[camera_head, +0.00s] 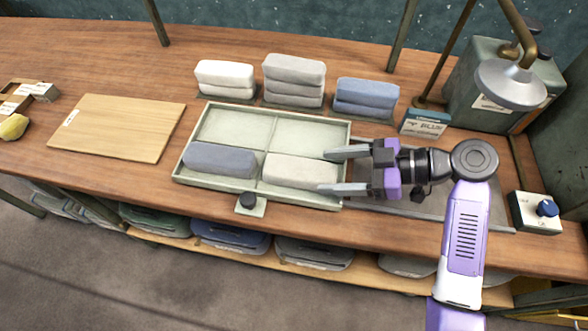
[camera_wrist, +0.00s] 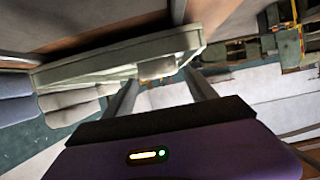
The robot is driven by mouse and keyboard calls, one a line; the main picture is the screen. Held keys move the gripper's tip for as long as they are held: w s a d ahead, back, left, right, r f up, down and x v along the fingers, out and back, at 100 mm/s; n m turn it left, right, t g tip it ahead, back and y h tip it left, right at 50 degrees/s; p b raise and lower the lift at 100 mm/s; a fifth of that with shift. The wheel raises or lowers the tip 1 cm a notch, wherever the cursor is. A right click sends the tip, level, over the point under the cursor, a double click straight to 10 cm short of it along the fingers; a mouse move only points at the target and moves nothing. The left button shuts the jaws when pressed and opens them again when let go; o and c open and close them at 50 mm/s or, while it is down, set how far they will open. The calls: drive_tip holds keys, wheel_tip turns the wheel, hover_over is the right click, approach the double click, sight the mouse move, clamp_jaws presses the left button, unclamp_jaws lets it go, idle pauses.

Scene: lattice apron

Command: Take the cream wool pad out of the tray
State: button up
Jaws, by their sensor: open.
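The cream wool pad (camera_head: 298,171) lies in the front right compartment of the pale green tray (camera_head: 187,155). A grey-blue pad (camera_head: 218,159) lies in the front left compartment; the two back compartments are empty. My gripper (camera_head: 324,172) is open and reaches in from the right, its two fingers near the cream pad's right end, one toward its back side and one toward its front. I cannot tell whether they touch it. In the wrist view, a pale pad end (camera_wrist: 157,68) shows beyond my open gripper (camera_wrist: 163,78), against the tray (camera_wrist: 100,70).
Stacks of white (camera_head: 225,75), grey (camera_head: 295,80) and blue (camera_head: 366,97) pads stand behind the tray. A wooden board (camera_head: 117,127) lies left. A lamp (camera_head: 510,83) and a small sign (camera_head: 425,123) stand at the right.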

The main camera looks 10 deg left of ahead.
sight(304, 173)
drive_tip(key=shift+p+x, duration=0.8)
drive_tip(key=shift+x, duration=2.55)
drive_tip(key=shift+f, duration=0.2)
drive_tip(key=shift+c, duration=0.3)
drive_tip(key=c, duration=1.1)
